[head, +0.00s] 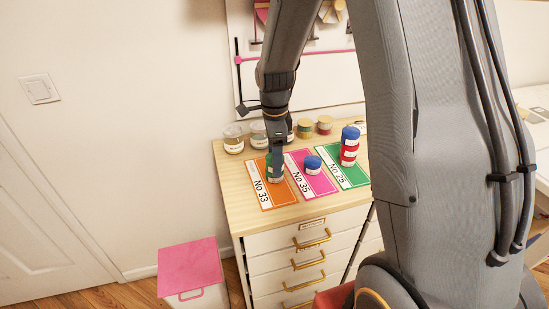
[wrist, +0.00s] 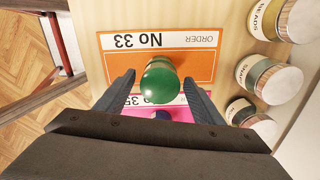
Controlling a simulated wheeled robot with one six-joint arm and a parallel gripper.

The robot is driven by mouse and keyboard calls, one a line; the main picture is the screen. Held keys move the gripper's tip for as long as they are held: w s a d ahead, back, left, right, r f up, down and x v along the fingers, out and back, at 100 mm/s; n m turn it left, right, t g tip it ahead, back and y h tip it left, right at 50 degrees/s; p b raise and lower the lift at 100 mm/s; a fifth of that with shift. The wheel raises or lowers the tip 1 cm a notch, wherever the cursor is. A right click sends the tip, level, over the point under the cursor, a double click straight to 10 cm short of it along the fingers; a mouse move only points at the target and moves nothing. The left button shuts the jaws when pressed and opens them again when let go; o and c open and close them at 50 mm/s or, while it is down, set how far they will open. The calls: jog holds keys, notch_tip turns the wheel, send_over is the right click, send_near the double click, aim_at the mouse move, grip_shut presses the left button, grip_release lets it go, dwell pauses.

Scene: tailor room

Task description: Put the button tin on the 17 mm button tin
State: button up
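A tin with a green top (wrist: 160,80) stands on the orange No 33 card (wrist: 115,66), between my gripper's two fingers. My gripper (head: 277,152) is open above and around it, with small gaps beside the green top in the wrist view. In the head view the fingers partly cover this tin. A short blue tin (head: 313,163) stands on the pink No 35 card (head: 322,184). On the green No 25 card (head: 352,176) a blue tin (head: 350,133) sits on a red tin with a white label (head: 348,154). I cannot read which tin is 17 mm.
Several jars, one of them clear (head: 233,139), line the back of the wooden cabinet top (head: 232,171). In the wrist view a BEADS jar (wrist: 284,18) is at the upper right. Drawers with brass handles are below. A pink-lidded box (head: 190,265) stands on the floor at left.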

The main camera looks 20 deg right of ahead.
notch_tip(320, 180, up, 11)
jog(key=b, duration=0.3)
jog(key=s+f+n, duration=0.4)
jog(key=s+n, duration=0.4)
jog(key=n, duration=0.2)
jog(key=s+f+n+t, duration=0.1)
jog(key=s+f+n, duration=0.3)
jog(key=s+n, duration=0.5)
jog(key=shift+s+n, duration=0.15)
jog(key=shift+n, duration=0.25)
